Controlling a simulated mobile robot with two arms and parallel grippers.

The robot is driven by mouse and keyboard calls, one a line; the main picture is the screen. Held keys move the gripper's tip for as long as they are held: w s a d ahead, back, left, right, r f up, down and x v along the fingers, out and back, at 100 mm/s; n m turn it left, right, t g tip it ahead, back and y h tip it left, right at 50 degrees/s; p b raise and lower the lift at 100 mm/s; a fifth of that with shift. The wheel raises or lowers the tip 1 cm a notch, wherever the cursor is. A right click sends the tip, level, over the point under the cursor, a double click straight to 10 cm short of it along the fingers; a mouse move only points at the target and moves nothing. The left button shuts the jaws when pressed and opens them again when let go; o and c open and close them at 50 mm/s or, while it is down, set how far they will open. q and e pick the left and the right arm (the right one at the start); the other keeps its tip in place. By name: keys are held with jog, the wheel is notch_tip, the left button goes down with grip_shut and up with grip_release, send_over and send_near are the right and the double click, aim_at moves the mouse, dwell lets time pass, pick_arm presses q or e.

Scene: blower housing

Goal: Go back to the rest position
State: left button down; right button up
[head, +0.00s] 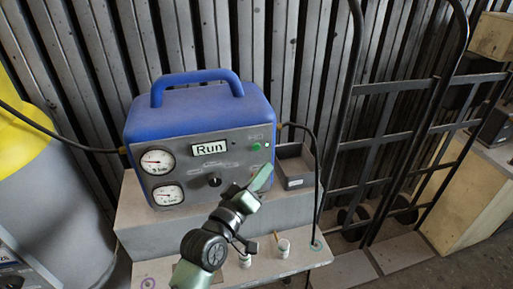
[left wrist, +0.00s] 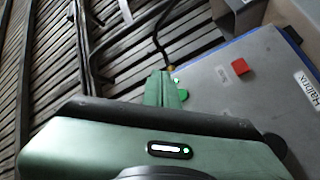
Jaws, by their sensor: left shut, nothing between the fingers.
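My left gripper (head: 262,178) is shut and empty, held in front of the lower right part of the grey front panel of a blue blower housing (head: 207,105). In the left wrist view its closed green fingers (left wrist: 165,88) reach toward the housing's edge, beside a green button (left wrist: 184,95). I cannot tell whether they touch anything. In the head view the panel carries a "Run" label (head: 210,148), two white gauges (head: 157,162) and a green light (head: 256,147). My right gripper is not in view.
The housing stands on a grey step (head: 145,222). A dark open box (head: 295,167) is at its right, and small white cups (head: 283,246) are on the lower ledge. Black hand trucks (head: 390,150) stand at the right. A yellow and grey drum (head: 40,190) is at the left.

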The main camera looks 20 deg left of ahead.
pick_arm(q)
jog(key=s+f+m+g, duration=0.65)
jog(key=s+f, duration=0.45)
jog(key=f, duration=0.3)
jog(key=s+a+f+m+g+y, duration=0.15)
jog(key=s+f+g, duration=0.3)
jog(key=s, duration=0.45)
jog(key=s+a+f+m+g+y, duration=0.1)
jog(key=s+a+f+g+y, duration=0.25)
jog(key=s, duration=0.55)
notch_tip(320, 180, down, 26)
jog(key=s+g+h, duration=0.1)
jog(key=s+g, duration=0.1)
jog(key=s+a+f, duration=0.2)
jog(key=s+f, duration=1.4)
jog(key=shift+s+a+f+m+g, duration=0.15)
jog(key=shift+s+f+m+g, duration=0.05)
jog(key=shift+s+m+g, duration=0.2)
